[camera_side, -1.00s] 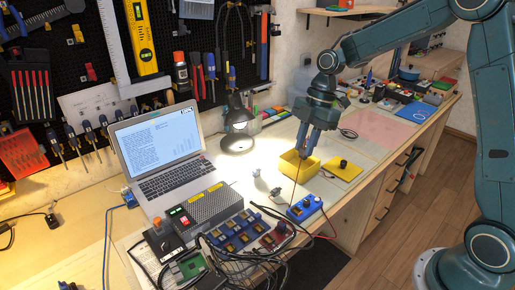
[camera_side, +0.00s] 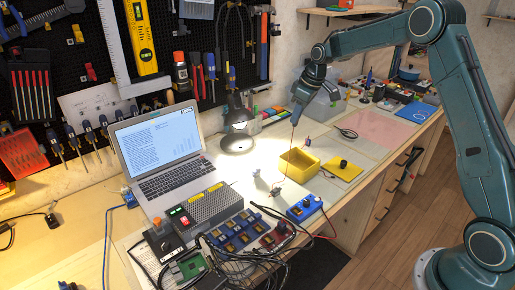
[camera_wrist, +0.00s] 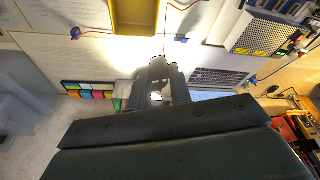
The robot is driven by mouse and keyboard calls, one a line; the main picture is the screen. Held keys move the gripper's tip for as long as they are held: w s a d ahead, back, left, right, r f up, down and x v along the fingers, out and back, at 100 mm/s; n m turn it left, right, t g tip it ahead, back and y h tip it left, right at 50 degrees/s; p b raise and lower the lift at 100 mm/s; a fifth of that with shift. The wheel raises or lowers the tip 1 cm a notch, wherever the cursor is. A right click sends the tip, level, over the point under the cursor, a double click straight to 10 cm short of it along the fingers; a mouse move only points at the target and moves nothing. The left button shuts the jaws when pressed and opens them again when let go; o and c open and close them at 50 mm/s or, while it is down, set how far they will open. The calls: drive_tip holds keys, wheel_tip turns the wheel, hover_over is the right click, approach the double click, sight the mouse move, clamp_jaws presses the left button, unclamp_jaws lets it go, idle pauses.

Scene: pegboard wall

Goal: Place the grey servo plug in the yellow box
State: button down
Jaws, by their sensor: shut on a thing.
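The yellow box (camera_side: 300,164) stands open on the bench, and its visible inside looks empty. It also shows at the top of the wrist view (camera_wrist: 135,22). My gripper (camera_side: 296,120) is raised above the bench, beyond the box on its wall side. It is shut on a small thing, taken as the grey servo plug. A small pale patch (camera_wrist: 156,96) shows between the fingers in the wrist view; the rest is hidden. A thin red lead (camera_side: 290,150) runs from the gripper down past the box. Its lower end is near a small bluish part (camera_side: 276,190).
A small dark bluish part (camera_side: 308,141) lies behind the box. A yellow plate with a black knob (camera_side: 342,170) is right of the box, a blue module (camera_side: 304,208) in front. The laptop (camera_side: 160,150) and lamp (camera_side: 238,130) stand left.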

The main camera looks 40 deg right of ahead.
drive_tip(key=w+d+m+h, duration=0.1)
drive_tip(key=w+d+m, duration=0.2)
drive_tip(key=d+m, duration=0.1)
approach(294, 156)
drive_tip(key=a, duration=0.1)
drive_tip(key=a+f, duration=0.1)
drive_tip(key=a, duration=0.2)
drive_tip(key=shift+s+a+f, duration=0.15)
drive_tip(key=shift+s+f, duration=0.1)
drive_tip(key=shift+f, duration=0.05)
drive_tip(key=shift+f, duration=2.15)
drive_tip(key=shift+f, duration=0.15)
drive_tip(key=c, duration=1.3)
unclamp_jaws()
drive_tip(key=shift+v, duration=6.2)
